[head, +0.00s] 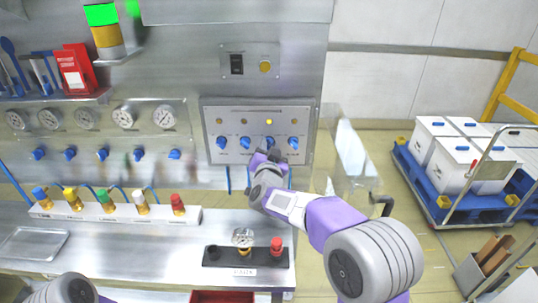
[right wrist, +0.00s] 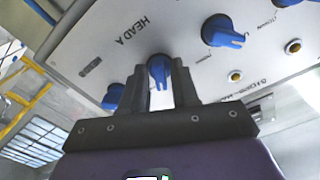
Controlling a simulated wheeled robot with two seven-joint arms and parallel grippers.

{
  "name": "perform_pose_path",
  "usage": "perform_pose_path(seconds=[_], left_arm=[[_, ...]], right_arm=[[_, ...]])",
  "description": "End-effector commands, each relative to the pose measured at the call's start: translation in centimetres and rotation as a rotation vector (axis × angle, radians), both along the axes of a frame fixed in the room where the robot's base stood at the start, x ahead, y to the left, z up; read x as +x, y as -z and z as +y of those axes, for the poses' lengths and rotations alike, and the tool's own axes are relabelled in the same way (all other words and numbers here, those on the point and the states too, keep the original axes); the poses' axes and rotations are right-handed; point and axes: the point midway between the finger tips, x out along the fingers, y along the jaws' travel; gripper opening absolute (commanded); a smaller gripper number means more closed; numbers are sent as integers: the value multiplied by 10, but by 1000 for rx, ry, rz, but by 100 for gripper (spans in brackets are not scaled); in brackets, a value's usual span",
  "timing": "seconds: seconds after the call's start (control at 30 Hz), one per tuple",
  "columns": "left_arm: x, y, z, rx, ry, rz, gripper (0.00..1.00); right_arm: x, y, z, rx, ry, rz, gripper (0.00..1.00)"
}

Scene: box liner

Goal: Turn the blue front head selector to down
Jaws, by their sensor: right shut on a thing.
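A grey control panel (head: 213,168) on the steel wall carries a row of blue selectors. My right gripper (head: 269,153) is at the third selector from the left (head: 269,142), under a lit yellow lamp (head: 269,122). In the right wrist view, my fingers (right wrist: 160,84) are closed on both sides of this blue selector (right wrist: 159,68), beside the printed "HEAD A". The fingers partly cover the knob, so its pointer direction is unclear. A neighbouring selector (right wrist: 222,32) is free of the fingers. My left gripper is not in view; only part of the left arm shows at bottom left.
A switch plate (head: 250,62) sits above the panel. Gauges (head: 123,117) and more blue knobs (head: 103,154) are to the left. Coloured valves (head: 106,201) and a black block with a red-topped fitting (head: 276,246) stand on the steel bench. A cart (head: 443,212) with white boxes is at right.

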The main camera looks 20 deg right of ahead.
Motion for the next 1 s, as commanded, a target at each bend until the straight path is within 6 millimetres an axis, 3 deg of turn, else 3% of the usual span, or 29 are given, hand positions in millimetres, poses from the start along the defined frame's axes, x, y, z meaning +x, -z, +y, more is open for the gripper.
perform_pose_path(seconds=[0.4,1.0], left_arm=[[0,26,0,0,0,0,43],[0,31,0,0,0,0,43]], right_arm=[[0,3,0,272,0,-76,0],[0,1,1,356,-1,-98,0]])
